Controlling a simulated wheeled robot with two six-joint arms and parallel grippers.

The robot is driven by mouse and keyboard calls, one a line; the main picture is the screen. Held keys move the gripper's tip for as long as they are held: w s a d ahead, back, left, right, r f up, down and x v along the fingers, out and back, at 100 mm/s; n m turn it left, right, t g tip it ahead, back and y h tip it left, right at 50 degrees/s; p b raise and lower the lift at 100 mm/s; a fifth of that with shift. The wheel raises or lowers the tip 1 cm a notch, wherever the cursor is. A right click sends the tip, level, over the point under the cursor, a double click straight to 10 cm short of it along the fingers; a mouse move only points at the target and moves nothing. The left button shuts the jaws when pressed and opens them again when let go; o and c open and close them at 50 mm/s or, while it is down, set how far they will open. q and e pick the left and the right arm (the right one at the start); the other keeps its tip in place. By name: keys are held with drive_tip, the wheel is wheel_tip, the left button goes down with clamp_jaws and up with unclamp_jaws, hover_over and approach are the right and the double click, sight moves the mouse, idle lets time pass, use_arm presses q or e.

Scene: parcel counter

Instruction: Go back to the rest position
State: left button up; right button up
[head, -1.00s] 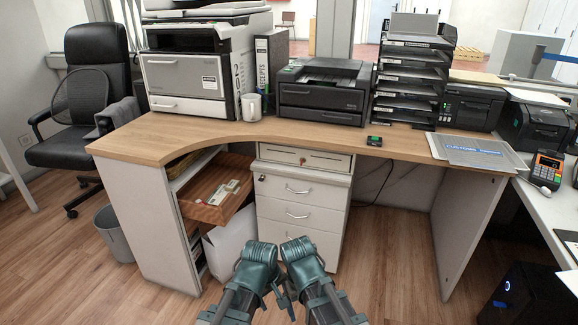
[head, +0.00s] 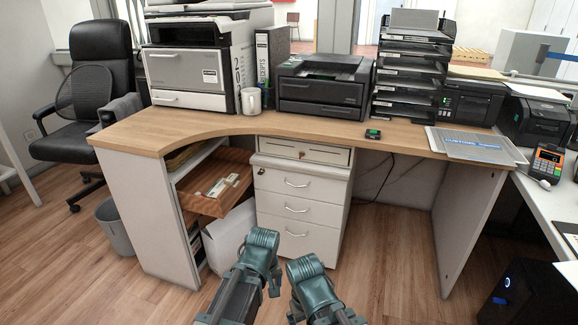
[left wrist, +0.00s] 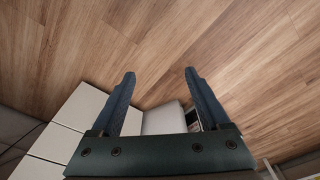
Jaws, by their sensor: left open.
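My left gripper (head: 272,284) is low in the middle of the head view, in front of the white drawer unit (head: 297,205). In the left wrist view its two fingers (left wrist: 162,88) stand wide apart with nothing between them, above the wood floor (left wrist: 170,40). My right gripper (head: 294,308) is close to its right and a little lower. Its fingers are small and partly hidden, so I cannot tell whether they are open.
The wooden desk (head: 210,128) curves across the view. Under it, a wooden tray (head: 190,198) with small items sticks out above a white box (head: 226,240). A black chair (head: 98,85) and grey bin (head: 113,228) are at left. Floor at right of the drawers is clear.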

use_arm(q)
drive_tip(key=shift+w+a+f, duration=0.25)
drive_tip(key=shift+w+a, duration=0.05)
drive_tip(key=shift+w, duration=0.3)
use_arm(e)
drive_tip(key=shift+s+a+f, duration=0.2)
drive_tip(key=shift+s+f, duration=0.05)
drive_tip(key=shift+s, duration=0.2)
